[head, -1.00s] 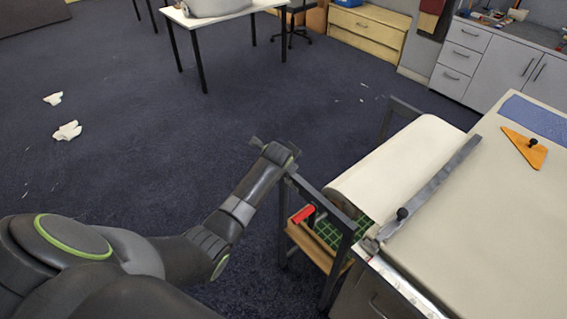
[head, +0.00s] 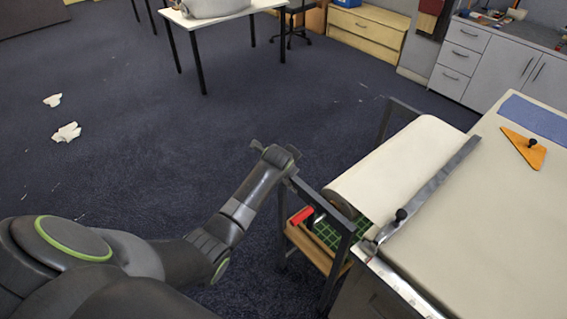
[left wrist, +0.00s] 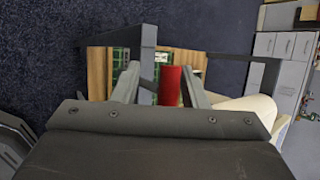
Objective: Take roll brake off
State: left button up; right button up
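The red brake handle (head: 301,215) sits on the dark frame of the roll stand, at its near left end. The cream cloth roll (head: 392,165) lies in this stand against the table. My left gripper (head: 274,153) is above and slightly left of the red handle, beside the stand's upper bar. In the left wrist view my left gripper (left wrist: 159,84) has its fingers apart. The red handle (left wrist: 169,86) shows between them, nearer the right finger; I cannot tell whether they touch. My right gripper is not in view.
The dark stand frame (head: 335,268) rises close beside the handle, with a wooden shelf and a green grid below. The long cloth table (head: 470,215) is on the right, with a metal bar (head: 430,185) and an orange triangle (head: 523,150).

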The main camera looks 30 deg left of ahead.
pick_arm(q)
jog(key=shift+s+d+r, duration=0.3)
jog(key=shift+d+r, duration=0.05)
jog(key=shift+r, duration=0.2)
jog(key=v, duration=1.6)
jog(key=shift+a+b, duration=0.25)
jog(key=shift+b, duration=0.15)
jog(key=shift+f, duration=0.1)
